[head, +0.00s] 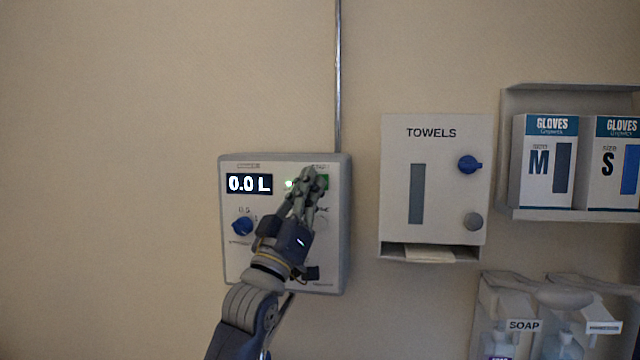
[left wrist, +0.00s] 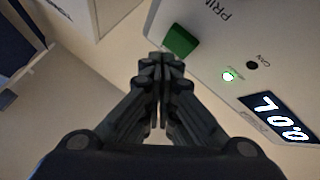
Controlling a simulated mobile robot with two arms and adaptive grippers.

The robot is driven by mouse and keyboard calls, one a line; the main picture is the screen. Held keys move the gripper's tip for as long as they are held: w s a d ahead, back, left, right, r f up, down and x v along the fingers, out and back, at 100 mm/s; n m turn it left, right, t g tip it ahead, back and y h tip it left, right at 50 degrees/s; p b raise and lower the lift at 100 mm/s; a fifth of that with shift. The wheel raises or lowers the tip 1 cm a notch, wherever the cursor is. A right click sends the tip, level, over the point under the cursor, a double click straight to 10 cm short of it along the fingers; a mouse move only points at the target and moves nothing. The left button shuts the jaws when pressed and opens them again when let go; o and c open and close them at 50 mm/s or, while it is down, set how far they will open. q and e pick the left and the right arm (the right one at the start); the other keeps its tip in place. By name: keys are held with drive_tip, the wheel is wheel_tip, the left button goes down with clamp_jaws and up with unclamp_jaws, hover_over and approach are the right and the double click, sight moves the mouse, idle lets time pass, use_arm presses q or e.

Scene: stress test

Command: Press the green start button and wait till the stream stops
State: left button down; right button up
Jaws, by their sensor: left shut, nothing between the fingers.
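A grey dispenser box (head: 336,225) hangs on the wall with a lit display (head: 249,184) that reads 0.0 L. The display also shows in the left wrist view (left wrist: 281,118). A small green light (left wrist: 228,76) glows beside it. The green button (left wrist: 180,40) is at the box's edge in the left wrist view; in the head view my fingers partly cover it. My left gripper (head: 309,178) is shut and empty in front of the box's upper right. In the left wrist view its fingertips (left wrist: 163,64) are just beside the button; I cannot tell whether they touch it. No stream is visible.
A blue knob (head: 242,226) is on the dispenser's left side. A towel dispenser (head: 393,190) hangs to the right. Glove boxes (head: 545,160) sit on a shelf beyond it, above soap dispensers (head: 522,325). The wall at left is clear.

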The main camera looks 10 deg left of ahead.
idle(0.4)
use_arm(q)
drive_tip(key=shift+w, duration=0.4)
drive_tip(key=shift+w, duration=0.45)
idle(0.7)
drive_tip(key=shift+s, duration=0.1)
drive_tip(key=shift+s+f, duration=0.1)
drive_tip(key=shift+s, duration=0.6)
drive_tip(key=shift+s, duration=0.1)
drive_tip(key=s, duration=0.4)
drive_tip(key=shift+s, duration=0.4)
